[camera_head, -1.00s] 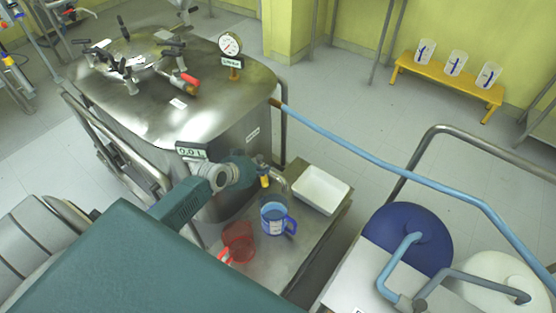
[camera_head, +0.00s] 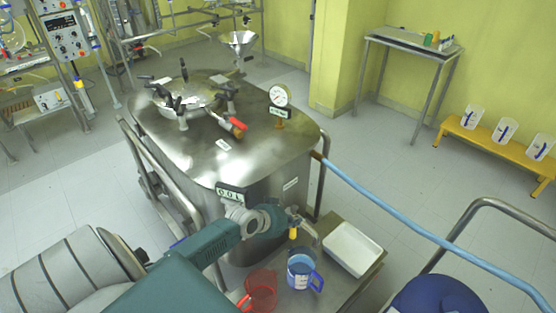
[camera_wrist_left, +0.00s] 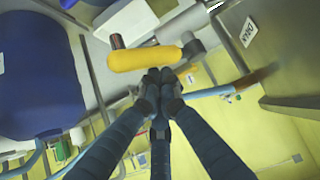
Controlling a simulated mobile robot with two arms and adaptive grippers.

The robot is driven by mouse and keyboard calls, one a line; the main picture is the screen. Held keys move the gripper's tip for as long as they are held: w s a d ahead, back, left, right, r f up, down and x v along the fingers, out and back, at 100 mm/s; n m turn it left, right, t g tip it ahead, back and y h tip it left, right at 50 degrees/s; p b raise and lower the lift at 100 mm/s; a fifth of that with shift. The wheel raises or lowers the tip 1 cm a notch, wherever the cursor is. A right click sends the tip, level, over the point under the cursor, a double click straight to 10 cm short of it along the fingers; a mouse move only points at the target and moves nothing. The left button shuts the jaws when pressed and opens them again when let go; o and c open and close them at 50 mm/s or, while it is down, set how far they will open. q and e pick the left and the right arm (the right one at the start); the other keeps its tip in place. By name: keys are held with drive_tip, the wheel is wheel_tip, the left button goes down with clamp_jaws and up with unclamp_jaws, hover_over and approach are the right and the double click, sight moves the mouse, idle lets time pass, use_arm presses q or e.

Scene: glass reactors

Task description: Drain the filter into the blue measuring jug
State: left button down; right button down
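The filter (camera_head: 220,150) is a large steel vessel with a lid, a gauge and a small display (camera_head: 230,194) that seems to read 0.0 L. Its drain tap with a yellow handle (camera_head: 293,233) sticks out low on the front side. The yellow handle also shows large in the left wrist view (camera_wrist_left: 145,58). The blue measuring jug (camera_head: 301,272) stands upright below the tap. My left gripper (camera_head: 284,218) is at the tap. In the left wrist view its fingertips (camera_wrist_left: 161,80) are together beside the handle; whether they touch it is unclear. My right gripper is not in view.
A red jug (camera_head: 261,290) stands left of the blue jug. A white tray (camera_head: 352,248) lies to its right on the steel shelf. A blue hose (camera_head: 420,220) runs from the vessel to the right. A blue drum (camera_head: 435,298) stands at the lower right.

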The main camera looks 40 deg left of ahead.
use_arm(q)
drive_tip(key=shift+s+a+r, duration=0.1)
drive_tip(key=shift+s+r, duration=0.15)
drive_tip(key=shift+s, duration=0.15)
drive_tip(key=s+a, duration=0.1)
drive_tip(key=s, duration=0.9)
drive_tip(key=s+a+r, duration=0.1)
drive_tip(key=s+a, duration=0.1)
drive_tip(key=s, duration=0.9)
drive_tip(key=shift+a+r, duration=0.15)
drive_tip(key=shift+r, duration=0.1)
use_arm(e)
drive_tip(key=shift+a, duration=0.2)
